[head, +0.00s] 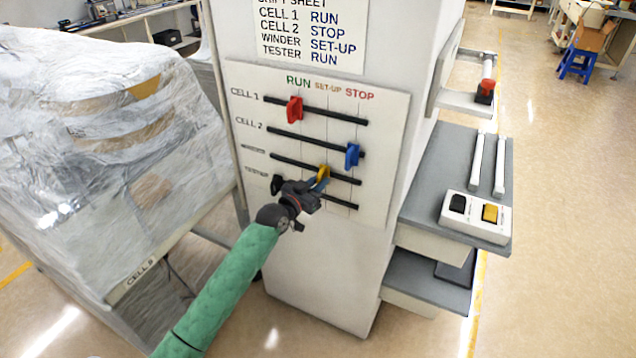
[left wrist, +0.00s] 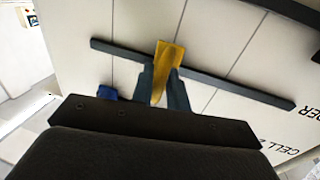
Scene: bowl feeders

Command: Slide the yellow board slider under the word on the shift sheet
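The yellow board slider (head: 323,172) sits on the third slot of the white board (head: 385,190), the winder row, at about the SET-UP line. The shift sheet (head: 350,62) above reads SET-UP for the winder. My left gripper (head: 316,188) is at the slider from below left. In the left wrist view the yellow slider (left wrist: 168,55) stands between the two fingers (left wrist: 161,88), which appear to press on both its sides. It lies over the middle vertical line there. My right gripper is not in view.
The red slider (head: 294,109) is at RUN, the blue slider (head: 352,156) at STOP, and the black slider (head: 277,184) at the tester row's left. A plastic-wrapped machine (head: 100,130) stands left. A grey shelf (head: 425,180) with a switch box (head: 477,216) juts out right.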

